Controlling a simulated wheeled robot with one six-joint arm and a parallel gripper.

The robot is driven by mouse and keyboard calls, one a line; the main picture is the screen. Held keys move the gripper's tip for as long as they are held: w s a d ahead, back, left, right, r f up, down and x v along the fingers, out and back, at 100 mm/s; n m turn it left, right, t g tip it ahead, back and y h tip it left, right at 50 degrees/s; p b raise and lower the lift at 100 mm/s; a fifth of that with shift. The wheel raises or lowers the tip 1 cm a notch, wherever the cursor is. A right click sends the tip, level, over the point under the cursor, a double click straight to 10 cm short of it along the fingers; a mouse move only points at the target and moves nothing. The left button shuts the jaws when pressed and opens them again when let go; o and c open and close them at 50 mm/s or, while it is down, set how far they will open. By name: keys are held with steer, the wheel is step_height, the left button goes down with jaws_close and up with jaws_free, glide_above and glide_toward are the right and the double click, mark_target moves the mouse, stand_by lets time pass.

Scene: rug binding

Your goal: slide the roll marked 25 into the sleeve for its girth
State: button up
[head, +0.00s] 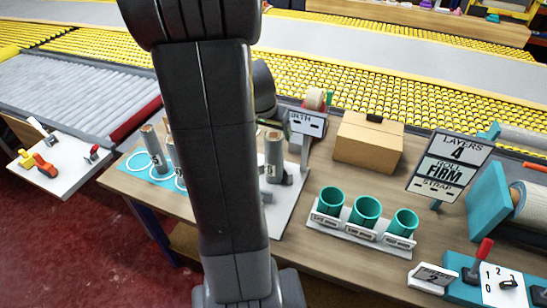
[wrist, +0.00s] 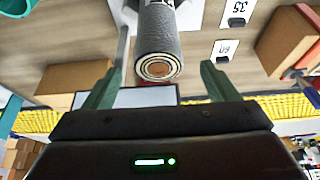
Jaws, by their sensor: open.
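A grey roll (head: 274,158) stands upright on a pale plate right of my arm; its marking is not readable. In the wrist view a grey roll (wrist: 158,45) shows its layered end between and just beyond my fingertips. My gripper (wrist: 160,80) is open, its green fingers on either side of that end with gaps. Other grey rolls (head: 152,146) stand at the left on a blue-and-white ringed mat (head: 136,164), partly hidden by my arm. Three teal sleeves, left (head: 330,201), middle (head: 365,211) and right (head: 403,222), stand in a white labelled rack; the labels are too small to read.
A GIRTH sign (head: 305,122) stands behind the upright roll. A cardboard box (head: 368,143) sits behind the sleeves. A red-lever panel (head: 500,284) is at the front right. Bare tabletop lies around the sleeve rack.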

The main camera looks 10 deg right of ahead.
mark_target(274, 158)
steer(key=shift+p+x, duration=0.35)
steer(key=shift+x, duration=3.65)
steer(key=shift+s, duration=0.2)
steer(key=c, duration=1.5)
